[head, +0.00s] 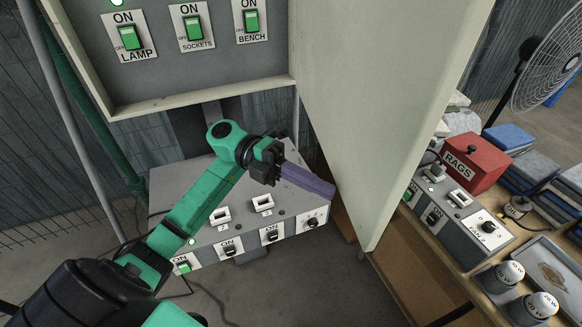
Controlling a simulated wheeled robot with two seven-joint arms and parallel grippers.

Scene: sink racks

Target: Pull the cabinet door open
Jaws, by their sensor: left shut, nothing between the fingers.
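The cabinet (200,100) is a grey box at the top left, with its inside showing. Its pale door (380,90) is hinged at the cabinet's right side and stands swung wide open toward me. No handle shows on the face of the door that I see. My left gripper (328,190) is below the cabinet, its purple fingers shut with nothing between them. Its fingertips are at the door's lower edge in the picture; I cannot tell if they touch it. My right gripper is out of view.
Inside the cabinet are green switches for lamp (131,38), sockets and bench. A grey switch box (240,235) lies below my left arm.

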